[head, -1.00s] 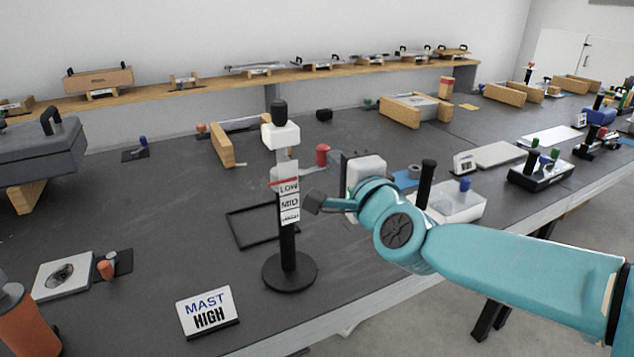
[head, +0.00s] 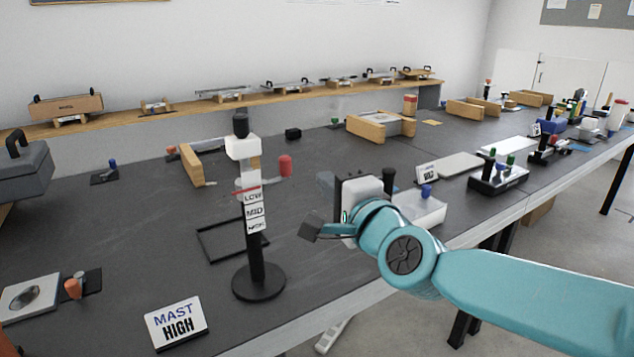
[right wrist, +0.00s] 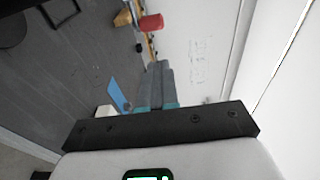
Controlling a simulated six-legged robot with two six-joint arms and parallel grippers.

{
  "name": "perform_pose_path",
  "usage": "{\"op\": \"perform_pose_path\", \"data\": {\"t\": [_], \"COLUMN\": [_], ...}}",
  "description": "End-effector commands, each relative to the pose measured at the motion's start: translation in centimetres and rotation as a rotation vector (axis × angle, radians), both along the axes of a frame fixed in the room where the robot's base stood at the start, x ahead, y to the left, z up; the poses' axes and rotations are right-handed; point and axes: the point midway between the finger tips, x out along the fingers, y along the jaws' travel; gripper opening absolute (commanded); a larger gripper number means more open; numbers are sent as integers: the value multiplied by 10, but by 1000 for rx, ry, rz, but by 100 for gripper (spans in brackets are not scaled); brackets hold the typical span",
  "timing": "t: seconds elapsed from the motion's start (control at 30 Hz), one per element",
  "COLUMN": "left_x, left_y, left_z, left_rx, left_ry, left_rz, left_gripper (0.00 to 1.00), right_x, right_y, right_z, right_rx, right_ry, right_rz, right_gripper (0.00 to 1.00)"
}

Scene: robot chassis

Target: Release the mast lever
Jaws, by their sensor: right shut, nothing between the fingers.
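The mast (head: 256,262) stands upright on a round black base, with a strip marked LOW, MID and a third, small line. A white block (head: 242,147) with a black knob sits at its top. A lever with a red cylindrical knob (head: 285,166) sticks out to the right just above the LOW mark. A card (head: 176,323) in front reads MAST HIGH. My right gripper (head: 326,184) is shut and empty, right of the mast and apart from the lever. In the right wrist view the red knob (right wrist: 151,22) lies beyond the closed fingertips (right wrist: 157,68). My left gripper is out of view.
A black frame (head: 205,240) lies flat behind the mast. A white tray (head: 420,212) with a blue knob is behind my right wrist. Wooden blocks (head: 192,165) stand further back. The table's front edge runs below my right arm.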

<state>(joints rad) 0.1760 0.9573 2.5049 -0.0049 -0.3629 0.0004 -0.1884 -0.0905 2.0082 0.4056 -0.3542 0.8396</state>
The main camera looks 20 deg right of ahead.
Motion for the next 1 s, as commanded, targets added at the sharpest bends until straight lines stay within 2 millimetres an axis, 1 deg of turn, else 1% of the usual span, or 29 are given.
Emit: {"op": "perform_pose_path", "data": {"t": [0.03,0.2,0.3,0.4,0.57,1.0], "left_x": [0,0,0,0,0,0], "left_y": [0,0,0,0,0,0], "left_z": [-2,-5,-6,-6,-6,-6], "left_rx": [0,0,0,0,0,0], "left_ry": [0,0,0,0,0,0], "left_rz": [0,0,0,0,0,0], "left_gripper": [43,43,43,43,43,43], "right_x": [-8,-36,-49,-58,-63,-64], "right_y": [-4,-14,-19,-22,-23,-23], "right_z": [0,-1,-1,-1,-1,-1], "right_rx": [1,2,1,1,1,1], "right_ry": [-2,-2,0,0,2,2], "right_rz": [-2,-2,-1,-1,0,0], "right_gripper": [0,0,0,0,0,0]}}
